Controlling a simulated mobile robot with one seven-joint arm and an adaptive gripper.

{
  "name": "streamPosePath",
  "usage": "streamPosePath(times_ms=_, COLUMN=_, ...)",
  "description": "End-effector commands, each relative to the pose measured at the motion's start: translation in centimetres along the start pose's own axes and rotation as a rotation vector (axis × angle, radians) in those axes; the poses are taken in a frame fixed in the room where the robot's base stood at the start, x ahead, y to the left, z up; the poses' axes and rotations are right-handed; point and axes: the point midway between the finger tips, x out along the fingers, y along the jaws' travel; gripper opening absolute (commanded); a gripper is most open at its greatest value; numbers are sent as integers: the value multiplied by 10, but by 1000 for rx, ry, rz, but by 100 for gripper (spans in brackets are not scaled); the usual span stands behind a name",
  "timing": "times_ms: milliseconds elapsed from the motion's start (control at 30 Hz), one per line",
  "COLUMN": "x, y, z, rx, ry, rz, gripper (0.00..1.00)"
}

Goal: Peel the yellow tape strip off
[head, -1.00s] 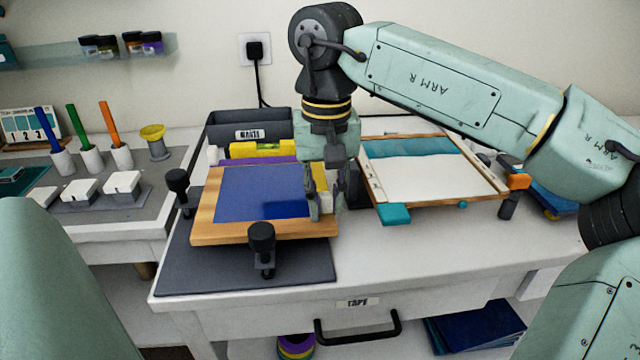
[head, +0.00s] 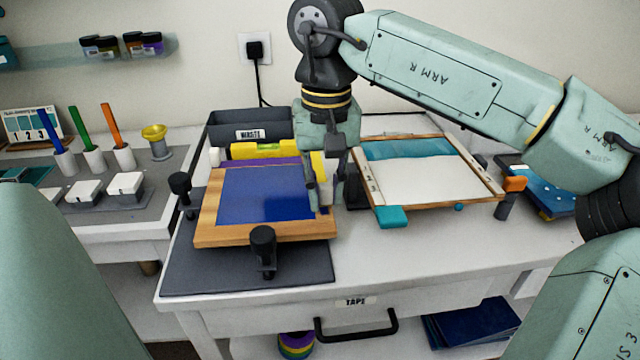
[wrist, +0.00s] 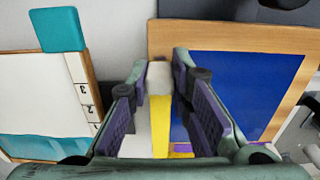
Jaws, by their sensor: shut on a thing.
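The yellow tape strip (wrist: 160,125) runs between my gripper's fingers in the wrist view, with a pale end piece at the fingertips. A bit of the yellow strip (head: 318,166) shows behind my fingers in the head view. My gripper (head: 331,200) points down at the right edge of the wooden-framed board (head: 205,215) with a blue face (head: 260,195). In the wrist view my gripper (wrist: 160,72) is shut on the strip's pale end. My fingers hide part of the strip; I cannot tell how much still sticks to the board.
A dark bin labelled WASTE (head: 222,133) stands behind the board, with a yellow level (head: 245,150) before it. Black clamps (head: 263,245) stand at the board's front and left. A framed white and teal panel (head: 425,180) lies close on the right.

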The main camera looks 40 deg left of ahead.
Motion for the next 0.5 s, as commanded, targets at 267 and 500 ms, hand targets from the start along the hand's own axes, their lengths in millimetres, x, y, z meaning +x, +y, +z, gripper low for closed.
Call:
streamPosePath(times_ms=267, x=-12, y=0, z=0, rx=-1, ry=0, rz=-1, gripper=0)
streamPosePath(times_ms=500, x=-37, y=0, z=0, rx=0, ry=0, rz=-3, gripper=0)
